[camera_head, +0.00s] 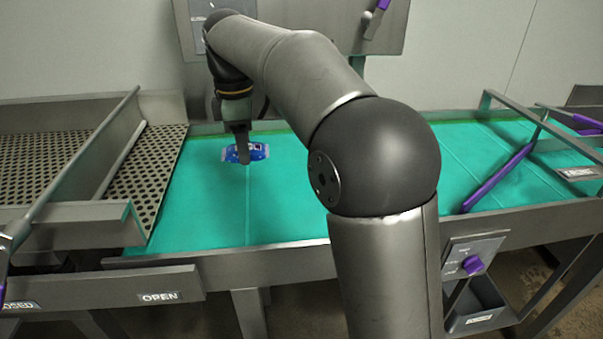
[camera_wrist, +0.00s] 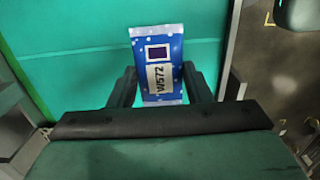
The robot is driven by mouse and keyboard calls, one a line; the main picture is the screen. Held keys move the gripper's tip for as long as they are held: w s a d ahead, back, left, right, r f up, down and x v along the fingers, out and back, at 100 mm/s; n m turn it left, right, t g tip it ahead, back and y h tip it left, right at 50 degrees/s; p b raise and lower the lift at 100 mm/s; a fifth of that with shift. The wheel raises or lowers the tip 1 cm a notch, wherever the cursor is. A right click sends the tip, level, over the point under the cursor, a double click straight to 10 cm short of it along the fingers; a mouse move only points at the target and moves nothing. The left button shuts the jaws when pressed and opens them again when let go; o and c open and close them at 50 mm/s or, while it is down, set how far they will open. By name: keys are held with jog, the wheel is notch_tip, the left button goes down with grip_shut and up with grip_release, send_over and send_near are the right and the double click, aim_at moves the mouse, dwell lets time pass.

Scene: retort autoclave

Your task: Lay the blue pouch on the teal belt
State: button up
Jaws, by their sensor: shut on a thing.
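The blue pouch (camera_head: 258,152) is in my gripper (camera_head: 244,158), over the left part of the teal belt (camera_head: 205,205). In the wrist view the pouch (camera_wrist: 157,50) is blue with white dots, a dark square and a label reading W572. It sits between the two fingers of my gripper (camera_wrist: 158,88), which are shut on it. The teal belt (camera_wrist: 70,60) fills the background behind it. Whether the pouch touches the belt or hangs just above it, I cannot tell.
A perforated metal tray (camera_head: 155,165) with a raised rail lies left of the belt. A metal front edge (camera_head: 220,265) with an OPEN label borders the belt. A control box with a purple knob (camera_head: 473,265) hangs in front.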

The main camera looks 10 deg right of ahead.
jog(key=w+d+f, duration=0.1)
jog(key=d+f, duration=0.1)
jog(key=d, duration=0.1)
jog(key=w+d+f, duration=0.2)
jog(key=d+f, duration=0.1)
jog(key=d, duration=0.1)
jog(key=w+d+f+p, duration=0.1)
jog(key=d+f, duration=0.1)
jog(key=d, duration=0.2)
jog(key=shift+w+d+f, duration=0.15)
jog(key=shift+w+f, duration=0.1)
jog(key=shift+w, duration=0.15)
jog(key=shift+w+d+f, duration=0.15)
jog(key=shift+d+f, duration=0.25)
jog(key=shift+f, duration=0.15)
jog(key=f, duration=0.2)
jog(key=d+f, duration=0.1)
jog(key=shift+w+f, duration=0.25)
jog(key=shift+f, duration=0.4)
jog(key=shift+f, duration=0.15)
jog(key=o, duration=1)
